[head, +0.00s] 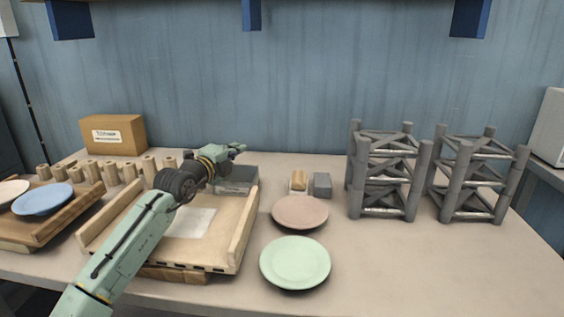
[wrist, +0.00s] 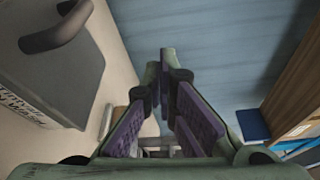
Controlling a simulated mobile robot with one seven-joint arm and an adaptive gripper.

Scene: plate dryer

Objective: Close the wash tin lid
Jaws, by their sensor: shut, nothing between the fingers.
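The wash tin appears to be the grey box (head: 237,181) behind the wooden tray in the head view, partly hidden by my arm. In the wrist view a grey tin (wrist: 75,70) fills the left side, with a dark rounded handle and lettering on its side. I cannot tell how far its lid is open. My gripper (head: 238,148) is just above and behind the tin in the head view. In the wrist view its purple-padded fingers (wrist: 166,62) are shut and empty, apart from the tin.
The wooden tray (head: 242,235) lies under my forearm. A pink plate (head: 300,212), a green plate (head: 295,262) and grey racks (head: 385,178) stand to the right. A cardboard box (head: 128,139) and wooden pegs are at the left. The blue wall (head: 300,90) is close behind.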

